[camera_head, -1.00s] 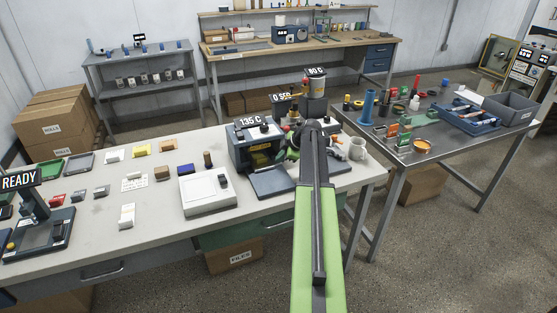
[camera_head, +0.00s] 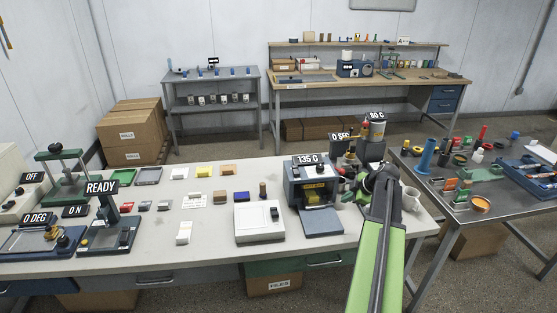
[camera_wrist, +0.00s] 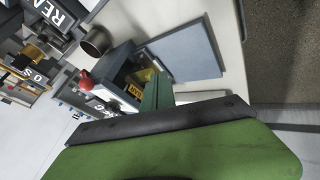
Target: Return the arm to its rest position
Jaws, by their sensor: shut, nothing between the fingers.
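My gripper (camera_head: 347,197) shows in the head view as a small green part beside the 135 C heater (camera_head: 298,197), mostly hidden by my arm's dark joint. My green arm reaches up from the lower right of that view over the front edge of the white bench (camera_head: 225,255). In the wrist view, my gripper (camera_wrist: 158,90) shows its green fingers together, with nothing between them. I cannot tell whether the fingers touch anything.
A white mug (camera_head: 411,200) stands right of my arm. A white box device (camera_head: 259,222) sits left of the heater. A grey metal table (camera_head: 470,212) with blue trays is at right. A wooden workbench (camera_head: 375,82) and cardboard boxes (camera_head: 133,135) stand behind. Floor shows between the tables.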

